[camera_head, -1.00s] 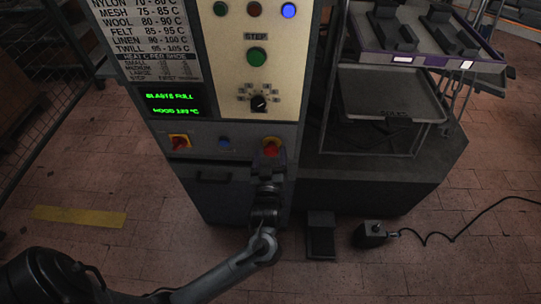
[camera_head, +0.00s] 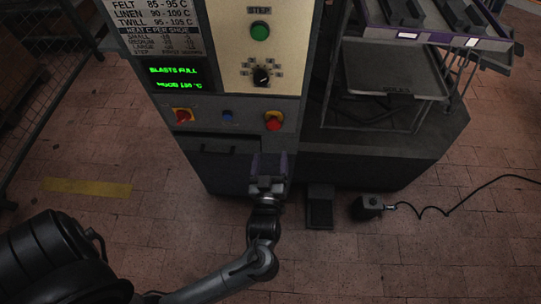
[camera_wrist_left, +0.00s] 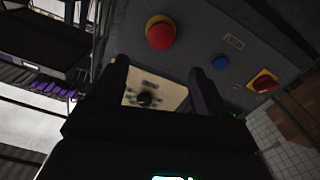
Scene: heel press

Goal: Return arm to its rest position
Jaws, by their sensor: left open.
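My left gripper (camera_head: 269,160) is open and empty in front of the machine's lower front, just below the red mushroom button (camera_head: 274,120). Its arm comes up from the bottom left with the elbow bent. In the left wrist view its two dark fingers (camera_wrist_left: 160,85) stand apart with nothing between them. The red button (camera_wrist_left: 160,33) shows beyond them, apart from the fingers. My right gripper is in no view.
The machine's panel holds a green STEP button (camera_head: 260,31), a dial (camera_head: 261,76), a blue button (camera_head: 227,115) and a red-yellow switch (camera_head: 182,116). A rack tray (camera_head: 393,95) stands right. A pedal (camera_head: 319,207) and cabled box (camera_head: 367,207) lie on the floor.

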